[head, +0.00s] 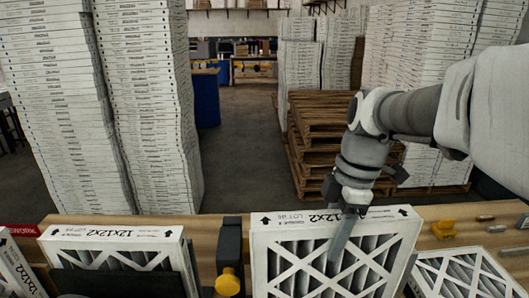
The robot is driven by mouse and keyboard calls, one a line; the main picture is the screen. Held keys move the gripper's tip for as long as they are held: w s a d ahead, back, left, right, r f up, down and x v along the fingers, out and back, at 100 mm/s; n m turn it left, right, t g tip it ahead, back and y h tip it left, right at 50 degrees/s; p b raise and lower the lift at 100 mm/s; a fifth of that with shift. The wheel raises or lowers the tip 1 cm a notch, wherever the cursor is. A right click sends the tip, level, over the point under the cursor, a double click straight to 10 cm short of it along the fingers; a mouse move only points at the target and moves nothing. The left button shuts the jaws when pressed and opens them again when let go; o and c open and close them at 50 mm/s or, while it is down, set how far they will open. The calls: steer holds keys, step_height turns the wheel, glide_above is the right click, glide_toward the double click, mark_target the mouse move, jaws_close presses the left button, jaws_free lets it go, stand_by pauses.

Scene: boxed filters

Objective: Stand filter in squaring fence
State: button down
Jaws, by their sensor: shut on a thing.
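A white-framed pleated filter (285,262) marked 12x12x2 stands upright at the front centre, its cross-braced face toward me. My gripper (347,222) comes down from the upper right and is shut on its top edge, with one finger in front of the face. A dark upright block with a yellow knob, which looks like part of the squaring fence (230,243), stands just left of this filter. The filter's bottom edge is out of frame, so I cannot tell what it rests on.
Another 12x12x2 filter (112,240) stands at left against dark plates. More filters lean at the far left (14,268) and lower right (462,275). A yellow part (444,229) lies on the wooden bench (205,228). Tall filter stacks and pallets (318,120) stand behind.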

steer(key=w+f, duration=0.3)
steer(key=f, duration=0.4)
steer(key=shift+w, duration=0.3)
steer(key=shift+f, duration=0.1)
steer(key=shift+f, duration=0.15)
steer(key=shift+c, duration=1.1)
jaws_free()
